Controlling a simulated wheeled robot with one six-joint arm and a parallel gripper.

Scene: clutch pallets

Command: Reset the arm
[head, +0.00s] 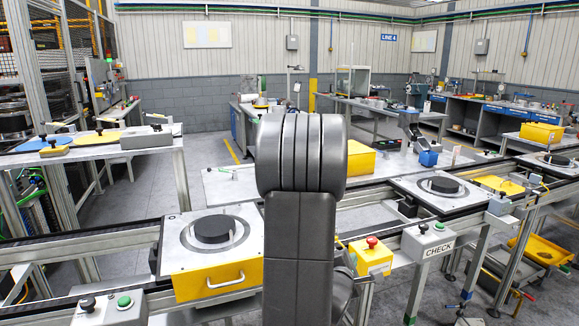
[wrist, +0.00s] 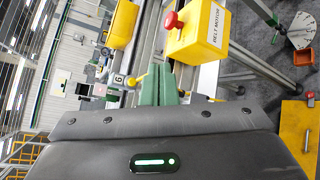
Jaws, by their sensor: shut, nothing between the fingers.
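My arm (head: 300,190) stands upright in the middle of the head view and hides part of the conveyor line behind it. My gripper does not show in the head view. In the wrist view my gripper (wrist: 159,80) shows as two green fingers, shut and empty, beyond the dark wrist housing with its green light. A yellow box with a red button, marked BELT MOTOR (wrist: 198,38), appears just past the fingers in the wrist view. The same kind of yellow box with a red button (head: 373,257) stands right of my arm in the head view.
A pallet with a dark round disc (head: 212,229) sits on the conveyor at left, above a yellow drawer front (head: 215,281). Another pallet with a disc (head: 444,185) is at right, near a CHECK button box (head: 428,240). A side table (head: 100,148) stands at far left.

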